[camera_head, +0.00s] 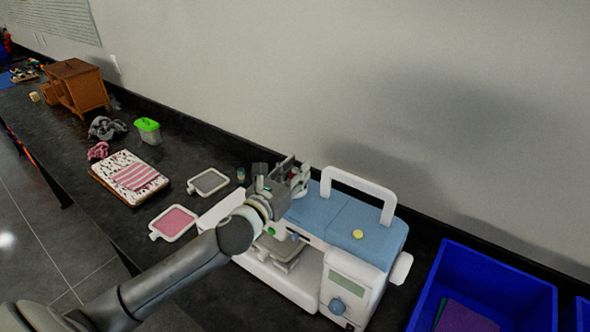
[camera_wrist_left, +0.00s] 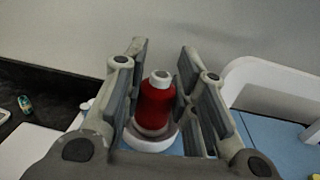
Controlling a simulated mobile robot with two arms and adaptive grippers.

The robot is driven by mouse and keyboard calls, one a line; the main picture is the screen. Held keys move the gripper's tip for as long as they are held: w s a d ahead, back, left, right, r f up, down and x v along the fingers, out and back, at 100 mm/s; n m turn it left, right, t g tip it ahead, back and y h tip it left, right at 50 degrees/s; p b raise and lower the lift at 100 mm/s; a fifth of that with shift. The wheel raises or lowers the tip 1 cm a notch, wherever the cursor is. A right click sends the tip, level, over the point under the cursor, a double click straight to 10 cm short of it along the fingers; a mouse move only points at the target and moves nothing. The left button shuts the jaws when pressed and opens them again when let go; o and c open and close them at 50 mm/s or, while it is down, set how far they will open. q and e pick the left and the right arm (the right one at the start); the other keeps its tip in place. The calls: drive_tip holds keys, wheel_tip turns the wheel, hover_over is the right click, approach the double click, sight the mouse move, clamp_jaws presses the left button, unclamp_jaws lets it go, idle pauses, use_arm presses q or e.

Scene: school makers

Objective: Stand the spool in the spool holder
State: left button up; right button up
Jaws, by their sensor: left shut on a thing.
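My left gripper (camera_head: 297,178) is over the left end of the blue-and-white sewing machine (camera_head: 345,222). In the left wrist view the red spool (camera_wrist_left: 155,105) is upright between the fingers of my left gripper (camera_wrist_left: 165,85), which is shut on it. A round white piece (camera_wrist_left: 150,143) lies directly under the spool, above the blue machine top; it looks like the spool holder. I cannot tell whether the spool rests in it or hangs just above it. In the head view the gripper hides the spool. My right gripper is not in view.
A small green spool (camera_head: 240,174) stands on the dark counter left of the gripper. The machine's white handle (camera_head: 360,186) rises just to the right. Two hooped frames (camera_head: 175,222) lie on the left, and a blue bin (camera_head: 490,275) stands on the right.

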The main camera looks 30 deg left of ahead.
use_arm(q)
drive_tip(key=shift+f, duration=0.3)
drive_tip(key=o, duration=0.9)
drive_tip(key=shift+r, duration=0.55)
drive_tip(key=shift+s+a+f+b, duration=0.15)
drive_tip(key=shift+s+b, duration=0.8)
drive_tip(key=shift+s, duration=2.05)
drive_tip(key=shift+s+a+f+b, duration=0.15)
drive_tip(key=shift+s+b, duration=0.75)
drive_tip(key=shift+s, duration=2.1)
drive_tip(key=shift+r, duration=0.1)
